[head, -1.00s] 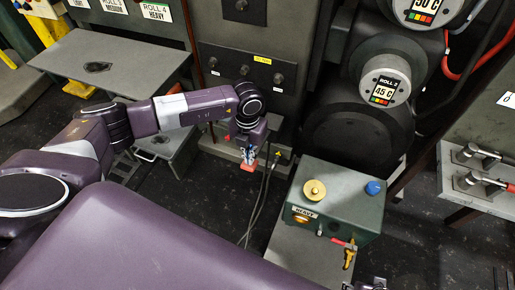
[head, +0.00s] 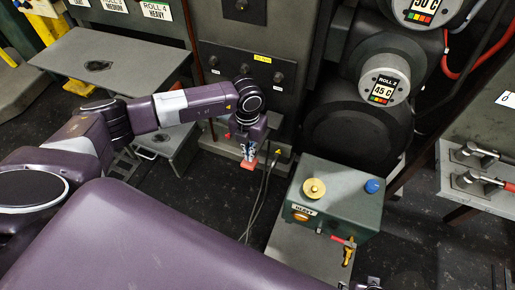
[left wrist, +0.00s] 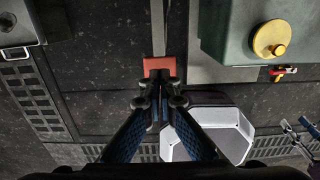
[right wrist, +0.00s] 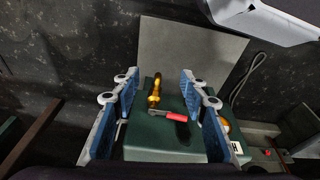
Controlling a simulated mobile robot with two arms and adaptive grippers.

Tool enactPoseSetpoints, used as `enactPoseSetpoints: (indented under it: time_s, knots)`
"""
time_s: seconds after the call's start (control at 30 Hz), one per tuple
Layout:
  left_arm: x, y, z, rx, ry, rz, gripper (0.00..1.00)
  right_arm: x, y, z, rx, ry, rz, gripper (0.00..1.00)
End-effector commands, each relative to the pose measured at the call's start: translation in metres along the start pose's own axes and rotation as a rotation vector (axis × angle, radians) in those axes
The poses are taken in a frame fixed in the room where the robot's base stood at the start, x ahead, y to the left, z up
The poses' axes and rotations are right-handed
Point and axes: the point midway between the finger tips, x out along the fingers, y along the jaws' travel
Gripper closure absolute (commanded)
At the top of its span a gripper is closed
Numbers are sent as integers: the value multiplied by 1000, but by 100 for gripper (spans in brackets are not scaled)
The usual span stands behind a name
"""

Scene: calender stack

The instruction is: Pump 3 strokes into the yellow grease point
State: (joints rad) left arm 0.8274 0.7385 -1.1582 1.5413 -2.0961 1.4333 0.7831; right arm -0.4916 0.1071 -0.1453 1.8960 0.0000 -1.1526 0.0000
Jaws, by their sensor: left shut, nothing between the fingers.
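My left gripper (head: 247,152) is shut and empty, pointing down just by a red-orange block (head: 248,166) low at the foot of the grey machine. In the left wrist view the closed fingertips (left wrist: 159,98) are right beside this red block (left wrist: 158,66), which sits at the end of a grey bar; contact cannot be told. A green box (head: 345,188) carries a yellow round knob (head: 314,188) and a blue knob (head: 373,187). A yellow label (head: 262,59) is on the grey panel above several round fittings. My right gripper (right wrist: 155,95) is open and empty above the green box.
A brass-yellow fitting with a red lever (right wrist: 176,116) is on the green box's side, between the right fingers in view. Dark hoses (head: 257,205) run down beside the red block. Rolls (head: 385,88) stand at the back. A grey table (head: 110,65) is at left.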

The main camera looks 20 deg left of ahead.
Motion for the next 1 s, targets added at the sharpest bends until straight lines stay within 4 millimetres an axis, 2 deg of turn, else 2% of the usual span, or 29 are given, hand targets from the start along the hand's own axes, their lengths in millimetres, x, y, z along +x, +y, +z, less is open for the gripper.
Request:
enactPoseSetpoints:
  time_s: [1.0]
  knots:
    - [26, 0, 0, 0, 0, 0, 100, -58, 3, -19, 5, 32, 6, 60]
